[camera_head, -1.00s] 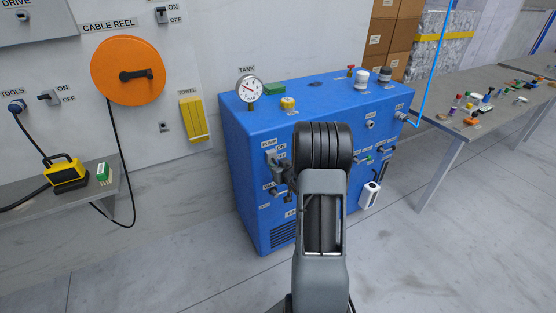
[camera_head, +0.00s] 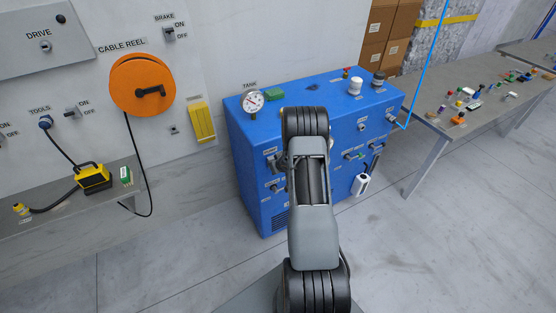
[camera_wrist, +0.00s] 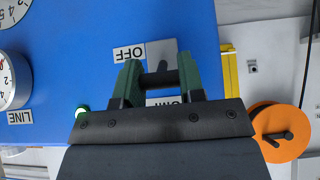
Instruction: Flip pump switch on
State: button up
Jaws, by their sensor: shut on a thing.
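The pump switch shows in the wrist view as a grey plate (camera_wrist: 163,48) with a dark lever (camera_wrist: 158,79), on the blue tank unit (camera_wrist: 75,45). An upside-down OFF label (camera_wrist: 129,53) is beside the plate; a second label, partly hidden by my gripper, is below. My gripper (camera_wrist: 158,70) has its two green fingers on either side of the lever and is shut on it. In the head view the blue unit (camera_head: 330,112) stands in the middle; my arm covers part of its front, and the gripper is small and hard to make out there.
A pressure gauge (camera_head: 252,102) and caps stand on the unit's top. An orange cable reel (camera_head: 142,85) hangs on the left wall, above a shelf with a yellow tool (camera_head: 93,178). A cluttered bench (camera_head: 455,125) is at right. The floor in front is open.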

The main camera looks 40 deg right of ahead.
jog(key=shift+r+g+p, duration=0.1)
jog(key=shift+g+p, duration=0.2)
jog(key=shift+p, duration=0.35)
jog(key=o, duration=0.9)
jog(key=shift+o, duration=0.2)
jog(key=v, duration=1.3)
jog(key=shift+s+r+p, duration=0.2)
jog(key=shift+r+p, duration=0.15)
jog(key=shift+p, duration=0.1)
jog(key=shift+d, duration=0.1)
